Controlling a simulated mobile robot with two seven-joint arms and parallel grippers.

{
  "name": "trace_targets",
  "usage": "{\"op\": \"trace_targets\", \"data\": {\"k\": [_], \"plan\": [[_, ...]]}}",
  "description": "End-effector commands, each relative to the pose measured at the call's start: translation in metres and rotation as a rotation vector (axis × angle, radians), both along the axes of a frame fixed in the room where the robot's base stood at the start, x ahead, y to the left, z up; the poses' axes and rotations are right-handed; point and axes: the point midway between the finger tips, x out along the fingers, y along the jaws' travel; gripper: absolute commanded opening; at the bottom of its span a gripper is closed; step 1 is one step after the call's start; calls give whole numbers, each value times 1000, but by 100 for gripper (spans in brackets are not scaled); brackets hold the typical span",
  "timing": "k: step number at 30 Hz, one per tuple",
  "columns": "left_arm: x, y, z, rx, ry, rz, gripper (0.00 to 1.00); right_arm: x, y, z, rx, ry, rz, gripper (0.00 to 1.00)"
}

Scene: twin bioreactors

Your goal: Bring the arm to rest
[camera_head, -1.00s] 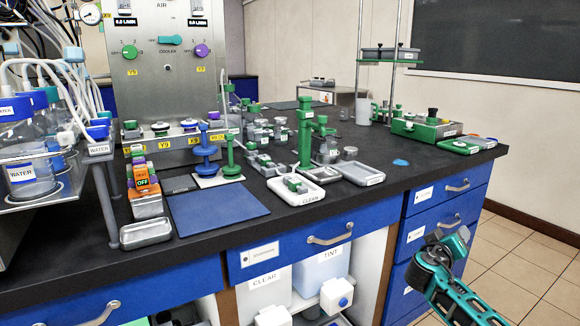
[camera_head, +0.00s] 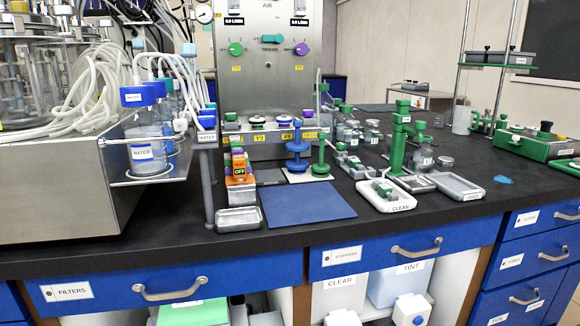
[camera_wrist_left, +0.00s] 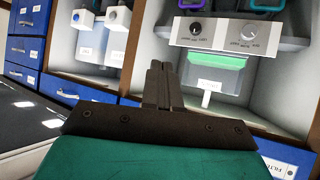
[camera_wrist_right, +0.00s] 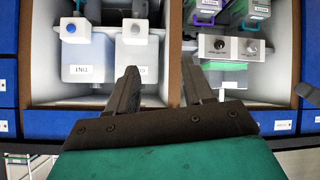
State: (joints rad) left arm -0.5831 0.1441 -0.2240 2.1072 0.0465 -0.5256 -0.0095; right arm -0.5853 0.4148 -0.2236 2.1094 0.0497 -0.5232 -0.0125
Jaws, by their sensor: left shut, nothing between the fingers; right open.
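My left gripper (camera_wrist_left: 158,85) shows in the left wrist view with its two fingers together and nothing between them. It hangs in front of the open cabinet shelves. My right gripper (camera_wrist_right: 165,85) shows in the right wrist view with its fingers spread apart and empty. It is in front of the cabinet with the TINT container (camera_wrist_right: 88,60) and the CLEAR container (camera_wrist_right: 137,62), apart from both. Neither gripper nor arm is in the head view.
The black bench (camera_head: 420,222) carries a blue mat (camera_head: 308,205), a white CLEAN tray (camera_head: 387,203), a grey metal tray (camera_head: 239,219) and green and blue stands. Blue drawers (camera_head: 378,252) with handles line its front. A glass WATER bottle (camera_head: 148,153) stands at the left.

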Motion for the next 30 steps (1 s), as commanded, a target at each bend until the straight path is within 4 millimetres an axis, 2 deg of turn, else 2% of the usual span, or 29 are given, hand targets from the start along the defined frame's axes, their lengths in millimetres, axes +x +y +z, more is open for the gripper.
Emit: {"op": "trace_targets", "data": {"k": [9,11,15,20,25,30], "plan": [[0,0,0,0,0,0,0,10,53,13,231,1,-155,52],[0,1,19,2,3,0,0,9,50,30,223,2,-158,52],[2,5,47,11,-17,9,0,6,44,50,210,1,-164,52],[-1,11,73,23,-14,19,0,3,37,78,196,0,-176,52],[-14,27,98,52,10,42,0,-3,27,113,179,-3,-191,52],[-17,33,121,63,4,51,0,-7,19,134,163,-5,-201,52]]}}
